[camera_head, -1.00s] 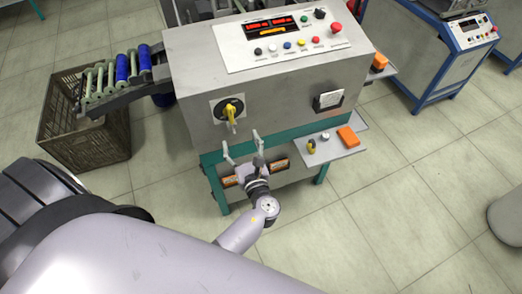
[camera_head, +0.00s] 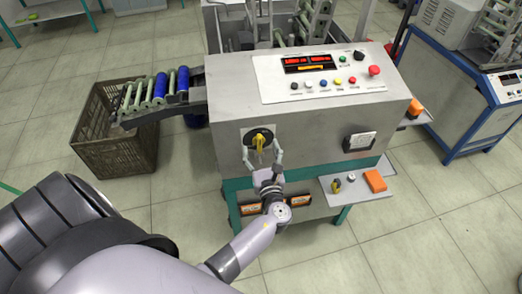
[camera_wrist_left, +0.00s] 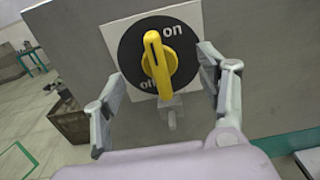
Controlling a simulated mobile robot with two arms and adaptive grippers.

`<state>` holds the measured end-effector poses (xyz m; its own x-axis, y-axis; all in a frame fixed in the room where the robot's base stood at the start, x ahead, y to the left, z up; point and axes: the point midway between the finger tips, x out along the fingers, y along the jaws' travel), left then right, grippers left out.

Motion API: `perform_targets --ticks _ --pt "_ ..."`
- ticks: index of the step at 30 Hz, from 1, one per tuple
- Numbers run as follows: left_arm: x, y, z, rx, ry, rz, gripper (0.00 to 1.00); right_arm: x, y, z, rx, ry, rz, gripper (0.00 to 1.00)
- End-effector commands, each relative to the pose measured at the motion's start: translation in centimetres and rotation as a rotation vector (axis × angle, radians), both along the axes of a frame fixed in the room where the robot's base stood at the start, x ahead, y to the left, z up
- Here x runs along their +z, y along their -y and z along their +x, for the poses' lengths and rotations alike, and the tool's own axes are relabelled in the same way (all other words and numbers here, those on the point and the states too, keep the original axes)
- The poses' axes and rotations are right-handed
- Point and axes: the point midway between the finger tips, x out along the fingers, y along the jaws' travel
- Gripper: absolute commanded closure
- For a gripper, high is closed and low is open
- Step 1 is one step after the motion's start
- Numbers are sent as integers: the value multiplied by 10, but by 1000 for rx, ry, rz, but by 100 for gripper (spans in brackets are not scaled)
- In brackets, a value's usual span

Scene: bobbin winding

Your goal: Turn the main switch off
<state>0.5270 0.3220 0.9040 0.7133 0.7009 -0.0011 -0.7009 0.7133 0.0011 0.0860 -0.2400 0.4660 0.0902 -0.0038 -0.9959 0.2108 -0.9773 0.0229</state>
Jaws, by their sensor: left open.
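The main switch (camera_head: 258,142) is a yellow handle on a black disc with a white square plate, on the front of the grey machine. In the left wrist view, the yellow handle (camera_wrist_left: 158,65) stands nearly upright, its marked end up. "On" is printed at the disc's upper right and "off" at its lower left. My left gripper (camera_head: 263,156) is open just in front of the switch. Its fingers (camera_wrist_left: 161,70) show on either side of the handle in the wrist view, apart from it. My right gripper is not in view.
The machine's top panel (camera_head: 320,75) has red displays and coloured buttons. A side shelf (camera_head: 350,192) with an orange block (camera_head: 375,181) juts out right of my gripper. A brown crate (camera_head: 118,152) stands left, under a roller chute (camera_head: 150,98) holding blue bobbins.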

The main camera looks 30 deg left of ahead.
Motion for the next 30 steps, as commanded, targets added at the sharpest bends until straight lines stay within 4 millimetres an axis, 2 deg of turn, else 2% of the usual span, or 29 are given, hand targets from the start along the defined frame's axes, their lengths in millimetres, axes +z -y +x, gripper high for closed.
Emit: perform_targets --ticks 30 --pt "0 -16 16 1 0 0 33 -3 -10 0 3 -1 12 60"
